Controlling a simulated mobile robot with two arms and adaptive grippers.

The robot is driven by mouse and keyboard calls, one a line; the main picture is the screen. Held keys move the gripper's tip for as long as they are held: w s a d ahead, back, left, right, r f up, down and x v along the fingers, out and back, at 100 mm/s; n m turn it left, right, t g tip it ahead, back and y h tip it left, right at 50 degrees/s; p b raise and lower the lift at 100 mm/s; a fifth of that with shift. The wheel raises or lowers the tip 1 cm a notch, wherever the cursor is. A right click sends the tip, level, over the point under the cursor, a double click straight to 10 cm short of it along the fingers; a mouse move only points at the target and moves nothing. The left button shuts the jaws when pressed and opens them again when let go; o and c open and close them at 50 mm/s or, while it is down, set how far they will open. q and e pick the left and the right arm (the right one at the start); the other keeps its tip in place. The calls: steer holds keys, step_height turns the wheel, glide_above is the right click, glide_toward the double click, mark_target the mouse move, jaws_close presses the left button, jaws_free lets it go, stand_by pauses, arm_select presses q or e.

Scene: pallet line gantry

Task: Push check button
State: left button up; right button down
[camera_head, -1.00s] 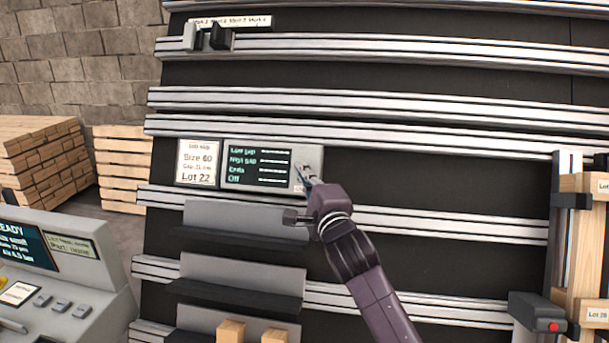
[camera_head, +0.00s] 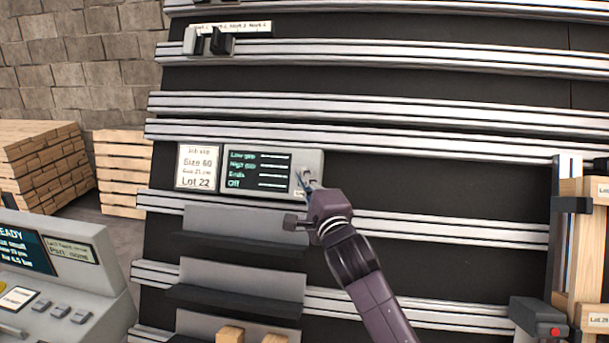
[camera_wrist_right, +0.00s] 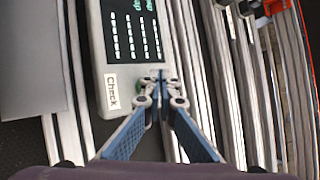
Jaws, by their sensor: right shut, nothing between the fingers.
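The check panel (camera_head: 313,160) is a grey box with a dark screen (camera_head: 257,170) of text lines, fixed on the gantry rails. In the right wrist view a "Check" label (camera_wrist_right: 112,92) sits at the panel's end, and a small green part, likely the button (camera_wrist_right: 138,84), shows beside the fingers, mostly hidden. My right gripper (camera_head: 307,183) is shut and empty, its fingertips at the panel's right end. In the right wrist view its closed tips (camera_wrist_right: 159,76) overlap the panel edge; I cannot tell whether they touch the button. My left gripper is not in view.
A job card (camera_head: 199,167) is left of the screen. Grey shelves (camera_head: 240,235) stand out below the panel, with wooden blocks (camera_head: 231,334) at the bottom. A control console (camera_head: 60,270) is at lower left. A wooden frame (camera_head: 570,240) stands at the right.

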steer(key=shift+w+f, duration=0.1)
steer(key=shift+w, duration=0.05)
stand_by(0.4)
steer(key=shift+w+f, duration=0.1)
steer(key=shift+w, duration=0.15)
steer(key=shift+w+d+f, duration=0.2)
steer(key=shift+w, duration=0.2)
stand_by(0.9)
stand_by(0.3)
steer(key=shift+s+a+r+p, duration=0.15)
steer(key=shift+s+r+p, duration=0.25)
steer(key=shift+s, duration=0.4)
